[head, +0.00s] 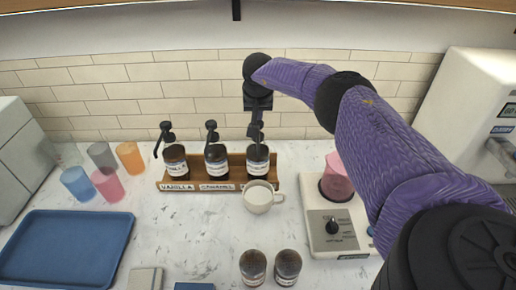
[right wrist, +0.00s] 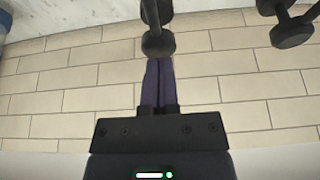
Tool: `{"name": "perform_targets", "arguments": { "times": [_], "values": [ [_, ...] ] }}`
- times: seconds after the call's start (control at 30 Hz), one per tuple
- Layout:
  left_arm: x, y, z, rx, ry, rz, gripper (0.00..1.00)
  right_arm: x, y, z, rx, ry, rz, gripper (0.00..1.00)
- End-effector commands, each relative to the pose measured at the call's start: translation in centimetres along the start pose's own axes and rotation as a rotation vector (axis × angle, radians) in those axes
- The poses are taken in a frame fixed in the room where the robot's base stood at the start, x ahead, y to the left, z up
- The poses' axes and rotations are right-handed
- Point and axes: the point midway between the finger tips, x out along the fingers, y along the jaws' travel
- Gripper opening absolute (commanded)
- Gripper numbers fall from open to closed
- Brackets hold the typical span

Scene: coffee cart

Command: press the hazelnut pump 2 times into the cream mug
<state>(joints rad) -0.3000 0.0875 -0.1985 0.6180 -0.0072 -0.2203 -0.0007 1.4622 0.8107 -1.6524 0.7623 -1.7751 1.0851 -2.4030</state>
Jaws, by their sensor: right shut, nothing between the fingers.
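Three dark pump bottles stand in a wooden rack (head: 208,186) by the tiled wall. The left one is labelled vanilla (head: 176,162) and the middle one's rack label looks like caramel (head: 216,160). The right bottle (head: 258,161) stands where I take the hazelnut to be; its rack label is hidden behind the cream mug (head: 258,198). The mug stands upright in front of it, handle to the right. My right gripper (head: 257,126) is shut and empty, pointing down over the right bottle's pump. In the right wrist view a black pump head (right wrist: 158,43) is at its fingertips (right wrist: 158,62); contact is unclear.
A scale-like appliance (head: 335,228) with a pink container (head: 336,180) stands right of the mug. Two dark jars (head: 253,266) stand at the front. Several coloured cups (head: 107,184) and a blue tray (head: 66,246) are at left. Counter between tray and rack is clear.

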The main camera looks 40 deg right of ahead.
Motion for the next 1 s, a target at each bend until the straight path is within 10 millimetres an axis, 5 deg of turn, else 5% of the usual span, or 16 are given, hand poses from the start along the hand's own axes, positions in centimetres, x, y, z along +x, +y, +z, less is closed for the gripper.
{"name": "perform_targets", "arguments": {
  "times": [0.5, 1.0],
  "values": [
    [1.4, 0.2, 0.2, -0.001, -0.002, 0.003, 0.59, 1.8, 0.0, 0.8, -0.001, -0.001, 0.0, 0.0],
    [-0.6, 0.3, -0.1, -0.002, 0.001, 0.004, 0.59, -0.3, 0.0, -0.1, -0.001, -0.001, 0.001, 0.0]
  ]
}}
